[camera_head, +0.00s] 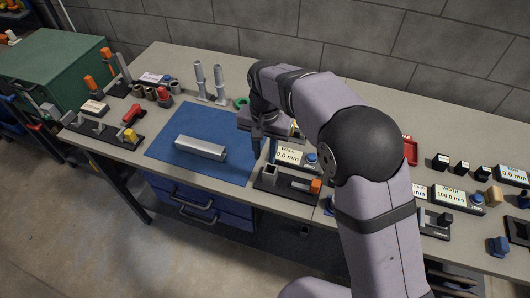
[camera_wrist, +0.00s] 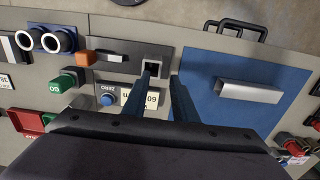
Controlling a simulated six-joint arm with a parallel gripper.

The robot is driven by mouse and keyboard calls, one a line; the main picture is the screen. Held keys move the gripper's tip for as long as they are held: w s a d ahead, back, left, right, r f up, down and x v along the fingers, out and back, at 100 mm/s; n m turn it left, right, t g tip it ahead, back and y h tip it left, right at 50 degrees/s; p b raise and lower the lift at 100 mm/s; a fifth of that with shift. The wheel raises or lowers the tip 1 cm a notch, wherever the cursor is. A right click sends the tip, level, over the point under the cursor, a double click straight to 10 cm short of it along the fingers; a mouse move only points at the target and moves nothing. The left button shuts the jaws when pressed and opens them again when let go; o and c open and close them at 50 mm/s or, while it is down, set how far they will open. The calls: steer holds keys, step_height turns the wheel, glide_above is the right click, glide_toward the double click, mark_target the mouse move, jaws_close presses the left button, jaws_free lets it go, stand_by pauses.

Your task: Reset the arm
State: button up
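My gripper (camera_head: 258,148) hangs over the workbench, above the right edge of the blue mat (camera_head: 225,128). In the wrist view its two blue fingers (camera_wrist: 163,75) stand apart with nothing between them, so it is open and empty. A silver rectangular bar (camera_head: 201,148) lies on the mat, left of my gripper and apart from it. The bar also shows in the wrist view (camera_wrist: 250,91), right of the fingers. My own arm hides part of the bench behind and to the right of the gripper.
A black fixture with an orange handle (camera_head: 316,185) sits close to the gripper, beside a display box (camera_head: 288,156). Two upright grey posts (camera_head: 219,80) stand behind the mat. A black tool rack (camera_head: 100,130) is at the left. More displays and small blocks crowd the right.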

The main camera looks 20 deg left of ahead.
steer(key=shift+d, duration=0.1)
steer(key=s+d+r, duration=0.1)
steer(key=s+d, duration=0.1)
steer(key=d, duration=1.6)
steer(key=s+d+f, duration=0.2)
steer(key=s+d, duration=1.1)
steer(key=shift+s+d+f, duration=0.2)
steer(key=shift+d+f, duration=0.05)
steer(key=shift+d, duration=0.15)
